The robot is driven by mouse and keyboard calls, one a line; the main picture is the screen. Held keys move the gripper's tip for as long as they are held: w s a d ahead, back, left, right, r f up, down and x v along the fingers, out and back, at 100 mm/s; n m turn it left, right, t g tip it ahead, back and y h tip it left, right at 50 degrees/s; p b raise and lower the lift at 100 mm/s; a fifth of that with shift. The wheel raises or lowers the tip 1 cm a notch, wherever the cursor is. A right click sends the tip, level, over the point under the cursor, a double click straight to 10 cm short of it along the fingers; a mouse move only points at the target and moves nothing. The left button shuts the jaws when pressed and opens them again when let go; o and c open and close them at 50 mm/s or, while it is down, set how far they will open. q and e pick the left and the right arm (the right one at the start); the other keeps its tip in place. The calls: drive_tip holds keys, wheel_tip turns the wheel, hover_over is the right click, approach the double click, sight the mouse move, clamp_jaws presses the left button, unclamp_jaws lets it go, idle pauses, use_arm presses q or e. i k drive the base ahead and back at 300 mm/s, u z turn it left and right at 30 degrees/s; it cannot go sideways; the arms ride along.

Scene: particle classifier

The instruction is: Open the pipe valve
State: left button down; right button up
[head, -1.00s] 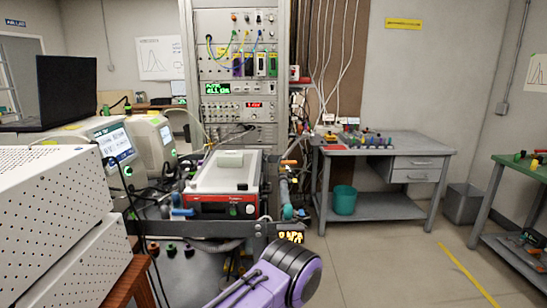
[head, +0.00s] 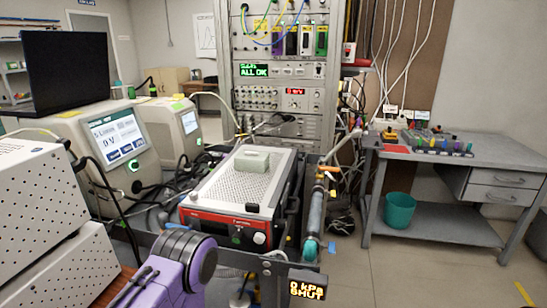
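A grey pipe (head: 316,205) runs along the right side of the equipment bench, with a teal fitting (head: 309,249) at its near end. A small orange handle (head: 328,170), seemingly the pipe valve's, sits near the pipe's far end; its exact angle is hard to tell. A small display (head: 306,285) below the pipe's near end reads "0 kPa SHUT". A purple arm link of mine with dark rings shows at the bottom, left of the pipe. No gripper fingers are clearly seen, and nothing touches the pipe or handle.
A red-fronted instrument (head: 232,225) stands just left of the pipe. An equipment rack (head: 280,98) rises behind. White perforated boxes (head: 48,210) and a screened device (head: 112,137) fill the left. A grey workbench (head: 450,160) with a teal bin (head: 399,210) stands right; open floor lies between.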

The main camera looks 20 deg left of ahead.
sight(320, 169)
drive_tip(key=u, duration=0.1)
drive_tip(key=i, duration=0.15)
drive_tip(key=z, duration=1.3)
drive_tip(key=i, duration=3)
drive_tip(key=u, duration=3.8)
drive_tip(key=i, duration=0.5)
drive_tip(key=z, duration=0.1)
